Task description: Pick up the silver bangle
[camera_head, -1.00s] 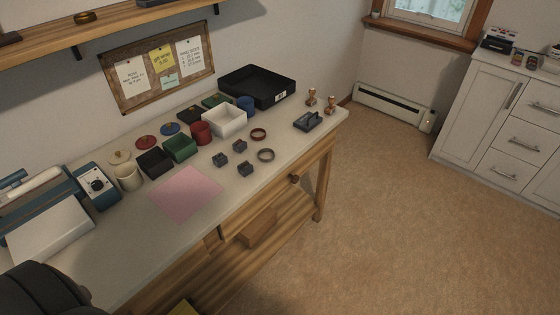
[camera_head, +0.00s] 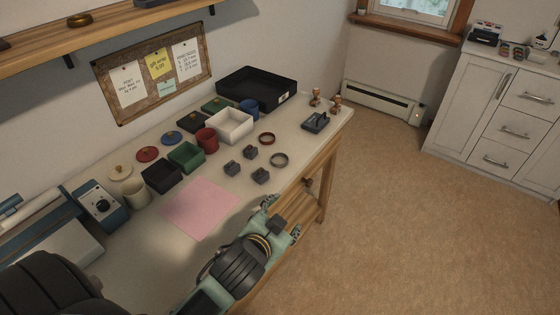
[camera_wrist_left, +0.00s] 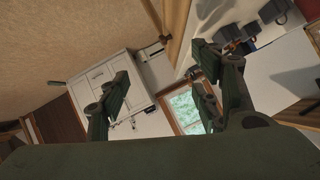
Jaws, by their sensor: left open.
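The silver bangle (camera_head: 280,166) is a grey ring lying flat on the worktop, near its front edge, in the head view. A copper-brown bangle (camera_head: 266,144) lies just behind it. My left gripper (camera_head: 282,216) is open and empty at the table's front edge, nearer to me than the silver bangle and apart from it. The left wrist view shows its two green fingers (camera_wrist_left: 160,97) spread wide with nothing between them. I cannot make out the silver bangle for sure in that view. My right gripper is not in view.
Several small dark blocks (camera_head: 261,176) stand left of the bangle. A dark stamp pad (camera_head: 316,122) lies to its right. A pink sheet (camera_head: 200,209) lies to the left.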

